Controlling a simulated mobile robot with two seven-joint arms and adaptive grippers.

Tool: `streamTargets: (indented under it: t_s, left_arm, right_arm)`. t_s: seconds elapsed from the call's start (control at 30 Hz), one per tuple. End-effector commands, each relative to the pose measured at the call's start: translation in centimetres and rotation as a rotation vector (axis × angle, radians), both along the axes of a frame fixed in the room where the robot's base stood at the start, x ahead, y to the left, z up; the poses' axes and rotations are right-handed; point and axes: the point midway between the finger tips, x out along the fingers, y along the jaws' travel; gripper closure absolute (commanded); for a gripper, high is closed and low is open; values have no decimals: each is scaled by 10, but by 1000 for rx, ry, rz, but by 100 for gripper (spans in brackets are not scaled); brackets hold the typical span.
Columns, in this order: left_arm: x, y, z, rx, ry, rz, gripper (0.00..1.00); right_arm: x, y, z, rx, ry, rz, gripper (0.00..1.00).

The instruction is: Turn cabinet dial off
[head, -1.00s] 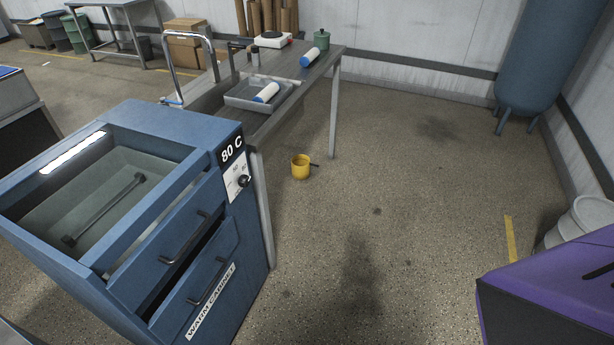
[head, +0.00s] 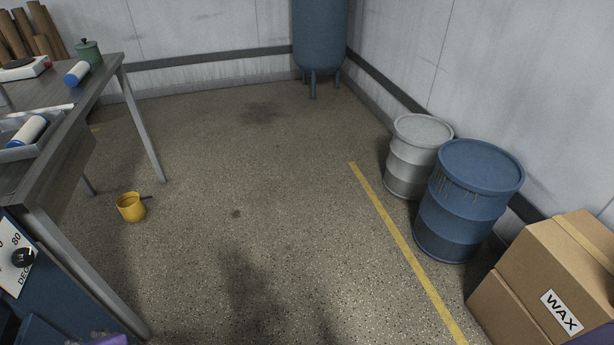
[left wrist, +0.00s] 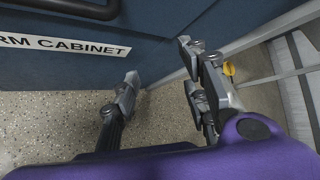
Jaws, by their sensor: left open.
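The black cabinet dial (head: 23,257) sits on a white plate marked "80" and "DEG" at the left edge of the head view. Part of the blue warm cabinet (head: 62,290) shows below it, the rest is cut off. In the left wrist view the cabinet front (left wrist: 150,40) fills the upper left, with its "RM CABINET" label; the dial is not in that view. My left gripper (left wrist: 160,90) is open and empty, apart from the cabinet front, with floor below. My right gripper is in neither view.
The steel table (head: 88,100) beside the cabinet holds a tray (head: 50,142) and rolls. A yellow mug (head: 130,208) is on the floor by its leg. Blue drum (head: 468,205), grey drum (head: 410,160) and wax boxes (head: 560,280) stand at right. The middle floor is clear.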

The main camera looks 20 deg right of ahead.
Motion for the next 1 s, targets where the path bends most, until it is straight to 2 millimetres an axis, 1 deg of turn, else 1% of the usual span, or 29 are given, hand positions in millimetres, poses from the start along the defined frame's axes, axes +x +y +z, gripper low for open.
streamTargets:
  t_s: [0.03, 0.1, 0.17, 0.2, 0.27, 0.3, 0.4, 0.53, 0.6, 0.7, 0.83, 0.93, 1.0]
  left_arm:
    - [26, 5, 3, 78, 47, -7, 59]
    - [57, 13, 23, 193, 129, -11, 59]
    - [79, 18, 42, 280, 206, -7, 59]
    - [93, 20, 56, 329, 259, -1, 59]
    - [111, 20, 78, 393, 344, 10, 59]
    - [121, 20, 93, 430, 401, 19, 59]
    - [140, 16, 128, 493, 544, 38, 59]
    - [153, 5, 167, 527, 696, 54, 59]
    - [157, -1, 185, 533, 769, 57, 59]
    - [160, -10, 206, 532, 853, 57, 59]
    - [160, -14, 221, 529, 913, 56, 59]
    - [159, -10, 223, 527, 928, 56, 59]
    - [159, -2, 220, 527, 930, 57, 59]
  right_arm:
    - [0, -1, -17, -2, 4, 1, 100]
    - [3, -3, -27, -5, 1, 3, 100]
    - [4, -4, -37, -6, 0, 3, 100]
    - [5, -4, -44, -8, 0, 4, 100]
    - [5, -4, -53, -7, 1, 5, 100]
    - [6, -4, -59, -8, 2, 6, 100]
    - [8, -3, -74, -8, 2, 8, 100]
    - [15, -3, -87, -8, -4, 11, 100]
    - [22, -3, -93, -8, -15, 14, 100]
    - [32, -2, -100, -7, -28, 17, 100]
    - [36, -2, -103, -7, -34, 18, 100]
    - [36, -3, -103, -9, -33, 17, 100]
    - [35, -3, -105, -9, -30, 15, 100]
